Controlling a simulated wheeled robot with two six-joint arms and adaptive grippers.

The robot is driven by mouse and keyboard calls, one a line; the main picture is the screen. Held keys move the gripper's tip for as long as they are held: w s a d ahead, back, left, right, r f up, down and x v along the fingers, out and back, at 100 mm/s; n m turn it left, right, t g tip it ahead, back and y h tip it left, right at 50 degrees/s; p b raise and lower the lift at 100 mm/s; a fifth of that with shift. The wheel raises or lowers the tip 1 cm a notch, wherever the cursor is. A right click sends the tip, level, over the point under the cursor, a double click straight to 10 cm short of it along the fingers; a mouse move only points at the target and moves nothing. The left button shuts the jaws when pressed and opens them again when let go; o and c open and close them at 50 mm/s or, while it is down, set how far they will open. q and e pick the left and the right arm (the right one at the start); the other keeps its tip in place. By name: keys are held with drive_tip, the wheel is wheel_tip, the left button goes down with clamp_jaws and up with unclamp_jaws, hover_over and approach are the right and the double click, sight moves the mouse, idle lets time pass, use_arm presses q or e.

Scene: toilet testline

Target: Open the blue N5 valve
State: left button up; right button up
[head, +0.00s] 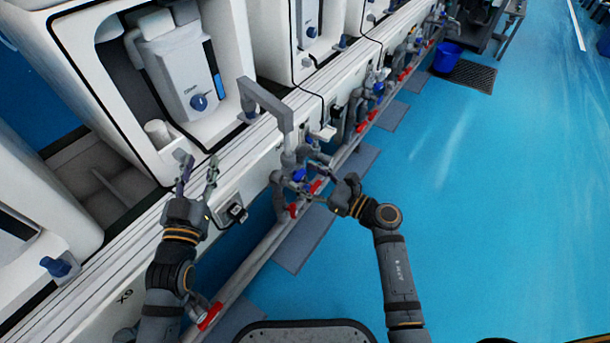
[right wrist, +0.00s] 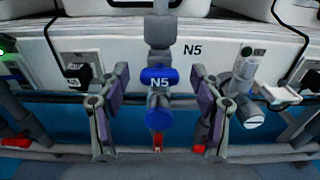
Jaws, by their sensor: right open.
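In the head view, the blue valve (head: 299,175) sits on the pipework in front of the white bench. My right gripper (right wrist: 160,92) is open, with one finger on each side of the valve and visible gaps between. In the head view, my right gripper (head: 313,174) reaches in from the right at the pipe. My left gripper (head: 199,170) is open and empty above the bench edge, left of the valve.
A round blue part (right wrist: 158,119) sits just below the valve. Red handles (head: 211,316) lie along the low pipe rail. A grey angled pipe (head: 266,100) rises above the valve. White toilet units line the bench; the blue floor (head: 480,200) at right is clear.

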use_arm(q)
drive_tip(key=shift+r, duration=0.1)
use_arm(e)
drive_tip(key=shift+w+a, duration=0.2)
drive_tip(key=shift+a, duration=0.1)
drive_tip(key=c, duration=1.1)
drive_tip(key=shift+c, duration=0.2)
drive_tip(key=shift+n, duration=0.4)
use_arm(q)
drive_tip(key=shift+f, duration=0.35)
wheel_tip(320, 180, down, 2)
drive_tip(key=shift+s+f+g, duration=0.1)
drive_tip(key=shift+g, duration=0.5)
use_arm(e)
drive_tip(key=n, duration=0.2)
drive_tip(key=shift+s+n, duration=0.1)
drive_tip(key=shift+n, duration=0.2)
use_arm(q)
drive_tip(key=shift+f, duration=0.2)
use_arm(e)
drive_tip(key=shift+a+f+n, duration=0.1)
drive_tip(key=shift+n, duration=1.5)
drive_tip(key=shift+s+n, duration=0.1)
drive_tip(key=shift+n, duration=0.2)
